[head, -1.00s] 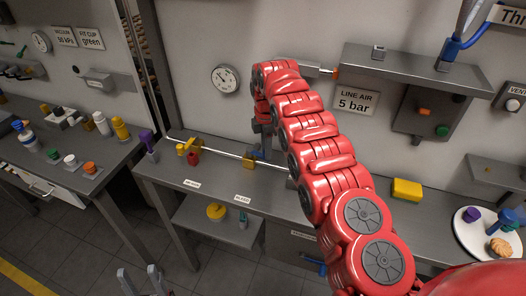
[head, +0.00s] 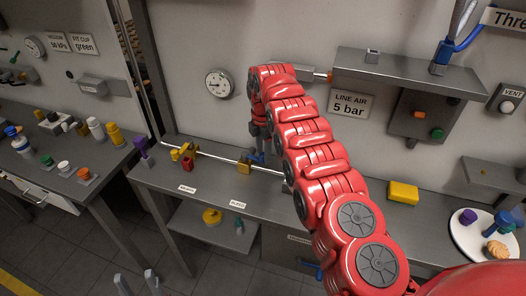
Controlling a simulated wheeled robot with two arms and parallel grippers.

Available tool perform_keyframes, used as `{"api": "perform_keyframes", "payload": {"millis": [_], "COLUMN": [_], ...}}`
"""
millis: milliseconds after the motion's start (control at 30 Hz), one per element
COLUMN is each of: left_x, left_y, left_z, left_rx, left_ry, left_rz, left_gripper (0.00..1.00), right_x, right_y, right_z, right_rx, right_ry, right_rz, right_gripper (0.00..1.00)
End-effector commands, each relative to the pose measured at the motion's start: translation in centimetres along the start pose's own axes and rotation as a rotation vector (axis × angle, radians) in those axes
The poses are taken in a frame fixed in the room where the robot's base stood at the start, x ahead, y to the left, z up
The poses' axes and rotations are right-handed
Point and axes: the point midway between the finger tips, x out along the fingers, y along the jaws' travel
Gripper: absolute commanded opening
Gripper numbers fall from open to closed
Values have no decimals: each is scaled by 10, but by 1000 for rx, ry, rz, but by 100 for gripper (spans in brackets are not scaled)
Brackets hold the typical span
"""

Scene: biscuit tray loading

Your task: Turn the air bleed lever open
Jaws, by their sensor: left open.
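I cannot tell for sure which part is the air bleed lever. A small blue piece (head: 257,158) stands at the back of the middle bench by a thin metal rod. My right gripper (head: 260,146), at the end of the red arm, points down at this piece; whether they touch is unclear. Its jaws are small, dark and partly hidden, so their state does not show. Another blue handle (head: 312,268) sits below the bench front, partly behind my arm. My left gripper (head: 136,284) shows only as two grey fingers, open and empty, at the bottom edge.
The rod (head: 218,156) runs along the bench (head: 160,178) through yellow brackets (head: 244,167), near a red knob (head: 188,166). A round gauge (head: 219,83) and a "LINE AIR 5 bar" sign (head: 352,104) are on the wall. A yellow block (head: 403,192) and a plate (head: 462,238) stand right of my arm.

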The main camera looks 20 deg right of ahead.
Motion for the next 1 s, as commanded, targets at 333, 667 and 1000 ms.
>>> {"api": "perform_keyframes", "payload": {"millis": [333,667,1000], "left_x": [0,17,60], "left_y": [0,-1,-3], "left_z": [0,-3,-10], "left_rx": [0,0,0], "left_ry": [0,0,0], "left_rz": [0,0,0], "left_gripper": [50,50,50], "right_x": [0,-36,-76], "right_y": [0,0,-1], "right_z": [-1,-1,-1], "right_rx": [-2,-2,-1], "right_ry": [2,0,1], "right_rz": [-1,1,-3], "right_gripper": [62,62,62]}}
